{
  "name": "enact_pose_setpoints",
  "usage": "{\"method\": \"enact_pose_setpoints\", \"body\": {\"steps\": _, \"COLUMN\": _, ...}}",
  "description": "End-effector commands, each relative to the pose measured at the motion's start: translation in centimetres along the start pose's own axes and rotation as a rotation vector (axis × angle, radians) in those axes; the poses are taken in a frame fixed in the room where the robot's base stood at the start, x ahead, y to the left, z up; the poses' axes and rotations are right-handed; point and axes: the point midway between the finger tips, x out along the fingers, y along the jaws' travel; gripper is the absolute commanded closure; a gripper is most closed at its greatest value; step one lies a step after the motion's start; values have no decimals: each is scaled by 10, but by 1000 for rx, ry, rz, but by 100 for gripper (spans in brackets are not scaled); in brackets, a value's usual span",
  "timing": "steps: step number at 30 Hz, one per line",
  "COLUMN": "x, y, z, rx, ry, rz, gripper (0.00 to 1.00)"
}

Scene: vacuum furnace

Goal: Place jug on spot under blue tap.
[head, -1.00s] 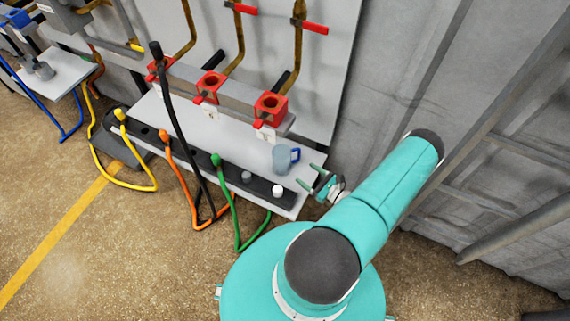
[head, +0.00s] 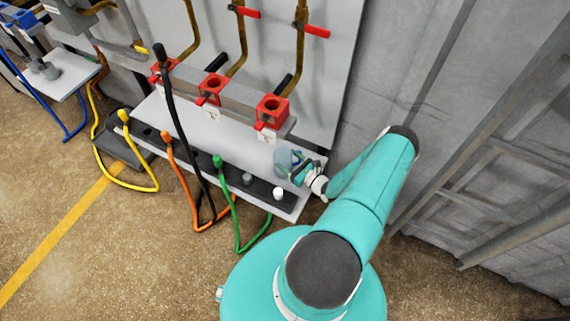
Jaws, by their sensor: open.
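The jug (head: 283,159) is a small grey-blue vessel standing upright at the right end of the white shelf (head: 240,147). Its blue handle is hidden behind my gripper. My gripper (head: 296,169) is open at the jug's right side, around where the handle is. I cannot tell whether the fingers touch it. At the far upper left is a tap with blue parts (head: 20,18), above a second white shelf (head: 62,78) that bears grey objects.
Red blocks (head: 272,110) on a grey bar and pipes with red levers (head: 316,31) stand behind the jug. A dark strip (head: 262,187) with plugged yellow, orange, black and green cables (head: 237,225) runs along the shelf front. The floor at lower left is open.

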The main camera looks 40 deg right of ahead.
Motion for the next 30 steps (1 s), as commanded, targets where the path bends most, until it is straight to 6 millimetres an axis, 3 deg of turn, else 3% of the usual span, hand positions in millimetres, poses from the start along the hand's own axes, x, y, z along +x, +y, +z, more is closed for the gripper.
{"method": "enact_pose_setpoints", "body": {"steps": 4, "x": 20, "y": 0, "z": 0, "rx": 0, "ry": 0, "rz": 2, "gripper": 31}}
{"method": "enact_pose_setpoints", "body": {"steps": 11, "x": 23, "y": 0, "z": 0, "rx": 0, "ry": 1, "rz": 0, "gripper": 31}}
{"method": "enact_pose_setpoints", "body": {"steps": 18, "x": 23, "y": 0, "z": 0, "rx": 0, "ry": 1, "rz": 0, "gripper": 73}}
{"method": "enact_pose_setpoints", "body": {"steps": 20, "x": 23, "y": 0, "z": 0, "rx": 0, "ry": 0, "rz": 0, "gripper": 79}}
{"method": "enact_pose_setpoints", "body": {"steps": 30, "x": 23, "y": -1, "z": 7, "rx": 0, "ry": 0, "rz": 0, "gripper": 79}}
